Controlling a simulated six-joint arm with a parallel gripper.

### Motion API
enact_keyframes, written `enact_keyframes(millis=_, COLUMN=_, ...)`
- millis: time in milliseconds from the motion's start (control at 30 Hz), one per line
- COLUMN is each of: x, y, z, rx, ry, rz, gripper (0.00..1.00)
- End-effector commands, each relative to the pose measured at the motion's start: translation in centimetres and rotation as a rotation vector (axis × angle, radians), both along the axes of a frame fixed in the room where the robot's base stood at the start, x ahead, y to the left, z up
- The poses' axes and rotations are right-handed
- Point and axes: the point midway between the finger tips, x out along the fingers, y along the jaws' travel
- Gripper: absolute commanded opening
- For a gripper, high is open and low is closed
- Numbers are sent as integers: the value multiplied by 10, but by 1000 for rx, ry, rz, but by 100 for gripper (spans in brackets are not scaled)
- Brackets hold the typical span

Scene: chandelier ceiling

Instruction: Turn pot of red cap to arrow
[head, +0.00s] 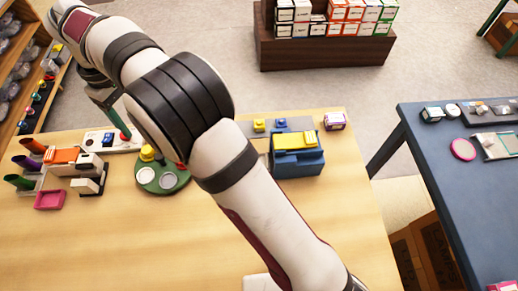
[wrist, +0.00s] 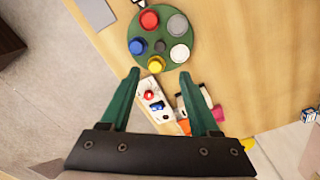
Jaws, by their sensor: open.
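A green round turntable (wrist: 160,62) lies on the wooden table and carries several round pots. In the wrist view the red cap (wrist: 149,20) is at its upper left, the blue cap (wrist: 137,46) at left and the yellow cap (wrist: 156,64) at the bottom. Two pale discs are on its right side. A small black-and-white mark, possibly the arrow, is cut off at the top edge beside the red cap. In the head view my arm partly hides the turntable (head: 150,186). My gripper (wrist: 159,72) is open and empty, its green fingertips appearing just below the yellow cap.
A white panel with a red button (wrist: 150,95) is seen between my fingers. Orange and white devices (head: 88,172) and a pink tray (head: 50,199) stand left. A blue box with a yellow top (head: 297,160) stands right.

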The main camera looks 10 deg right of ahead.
Motion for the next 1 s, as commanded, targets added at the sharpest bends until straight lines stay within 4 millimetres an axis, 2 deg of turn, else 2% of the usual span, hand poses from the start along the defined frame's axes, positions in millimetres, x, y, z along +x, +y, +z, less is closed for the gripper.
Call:
enact_keyframes(millis=33, x=1, y=1, z=13, rx=4, ry=-3, rz=0, gripper=62)
enact_keyframes(millis=100, x=0, y=-20, z=22, rx=5, ry=5, rz=-64, gripper=62)
enact_keyframes(millis=267, x=-7, y=-62, z=38, rx=15, ry=19, rz=-207, gripper=62)
enact_keyframes(millis=467, x=-24, y=-113, z=54, rx=28, ry=34, rz=-391, gripper=62)
enact_keyframes(millis=767, x=-67, y=-184, z=66, rx=49, ry=60, rz=-678, gripper=62)
enact_keyframes(millis=1000, x=-113, y=-230, z=63, rx=66, ry=81, rz=-911, gripper=62)
